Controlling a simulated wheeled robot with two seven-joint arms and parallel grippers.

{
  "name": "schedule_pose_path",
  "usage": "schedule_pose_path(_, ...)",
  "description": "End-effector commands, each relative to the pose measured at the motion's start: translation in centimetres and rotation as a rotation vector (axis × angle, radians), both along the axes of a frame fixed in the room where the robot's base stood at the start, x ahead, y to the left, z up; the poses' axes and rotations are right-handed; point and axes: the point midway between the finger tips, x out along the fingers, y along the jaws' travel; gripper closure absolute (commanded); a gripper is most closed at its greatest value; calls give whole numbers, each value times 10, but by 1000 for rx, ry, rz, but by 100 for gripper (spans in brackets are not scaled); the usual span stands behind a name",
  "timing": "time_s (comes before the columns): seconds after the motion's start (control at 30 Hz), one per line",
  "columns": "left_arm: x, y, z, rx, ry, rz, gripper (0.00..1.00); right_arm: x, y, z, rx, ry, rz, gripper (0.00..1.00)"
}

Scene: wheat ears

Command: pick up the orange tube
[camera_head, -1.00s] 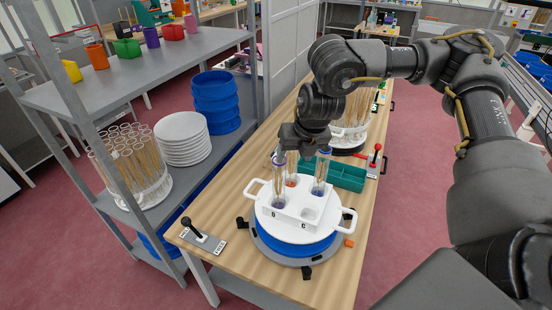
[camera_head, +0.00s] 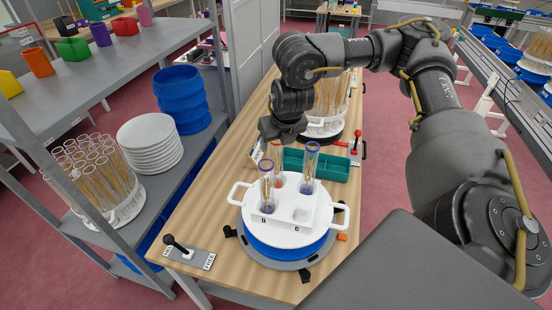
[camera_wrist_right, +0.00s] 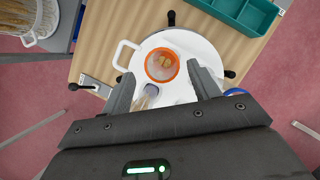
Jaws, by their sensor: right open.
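The orange tube (camera_head: 278,162) stands upright in the white rack (camera_head: 326,212), at the back between two blue-rimmed tubes, the left one (camera_head: 266,182) and the right one (camera_head: 311,165). My right gripper (camera_head: 284,134) is above the orange tube, pointing down. In the right wrist view the orange-rimmed tube (camera_wrist_right: 162,65) shows from above, between the tips of the open right gripper (camera_wrist_right: 161,76), and nothing is held. How far the tips are above its rim is hard to tell. My left gripper is not in view.
The rack sits on a round white-and-blue holder on the wooden table (camera_head: 205,215). A green tray (camera_head: 325,168) lies behind it, with a red-knobbed lever (camera_head: 356,145) beside it. A black-knobbed lever (camera_head: 185,250) is at front left. A shelf with plates (camera_head: 148,142) stands left.

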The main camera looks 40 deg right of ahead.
Motion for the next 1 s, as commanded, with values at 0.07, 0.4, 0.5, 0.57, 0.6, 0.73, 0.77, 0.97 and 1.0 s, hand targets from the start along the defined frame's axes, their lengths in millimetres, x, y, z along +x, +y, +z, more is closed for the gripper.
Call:
schedule_pose_path(0.07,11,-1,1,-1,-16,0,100,1,-1,-3,0,0,-1,39)
schedule_pose_path(0.4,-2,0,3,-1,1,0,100,8,-6,-18,2,4,-4,39)
schedule_pose_path(0.5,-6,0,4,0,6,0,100,13,-10,-29,1,4,-4,39)
schedule_pose_path(0.57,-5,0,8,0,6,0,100,16,-11,-34,0,4,-4,39)
schedule_pose_path(0.6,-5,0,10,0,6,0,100,18,-12,-38,-1,3,-3,39)
schedule_pose_path(0.73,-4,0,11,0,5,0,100,22,-12,-47,-1,0,-3,39)
schedule_pose_path(0.77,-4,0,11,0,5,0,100,22,-12,-48,-1,0,-1,39)
schedule_pose_path(0.97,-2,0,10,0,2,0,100,23,-12,-49,-1,0,0,39)
schedule_pose_path(1.0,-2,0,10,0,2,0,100,22,-12,-49,-1,0,0,44)
